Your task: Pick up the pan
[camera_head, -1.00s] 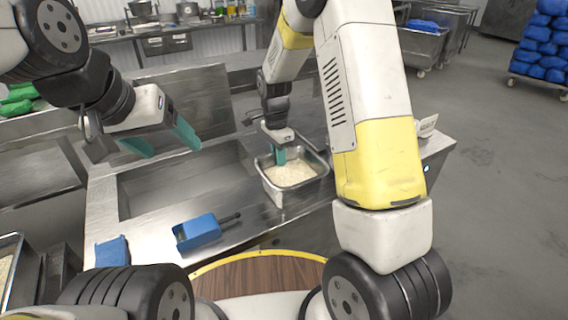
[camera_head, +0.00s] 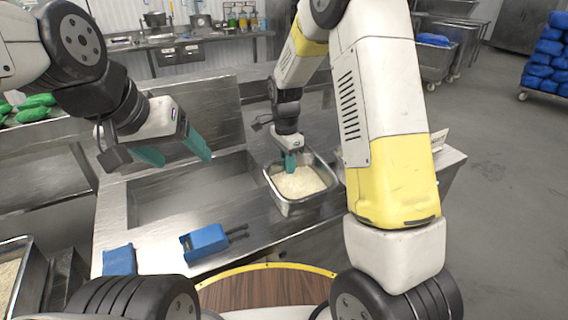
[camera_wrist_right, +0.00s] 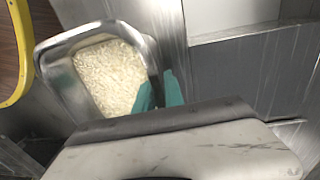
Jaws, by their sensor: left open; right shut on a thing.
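The pan (camera_head: 291,205) is a rectangular steel container holding white rice (camera_head: 300,182). It is on the right part of the steel counter in the head view. My right gripper (camera_head: 290,163) points down at its far left side and is shut on the rim. The right wrist view shows the pan's wall (camera_wrist_right: 57,75) and the teal fingers (camera_wrist_right: 160,92) at its rim. Whether the pan touches the counter is unclear. My left gripper (camera_head: 180,155) is open and empty above the sink, left of the pan.
A blue scoop (camera_head: 203,242) with a dark handle lies on the counter's front part. A blue block-like item (camera_head: 119,260) is left of it. The sunken sink basin (camera_head: 190,190) lies left of the pan. A rice-filled tray (camera_head: 14,270) stands at far left.

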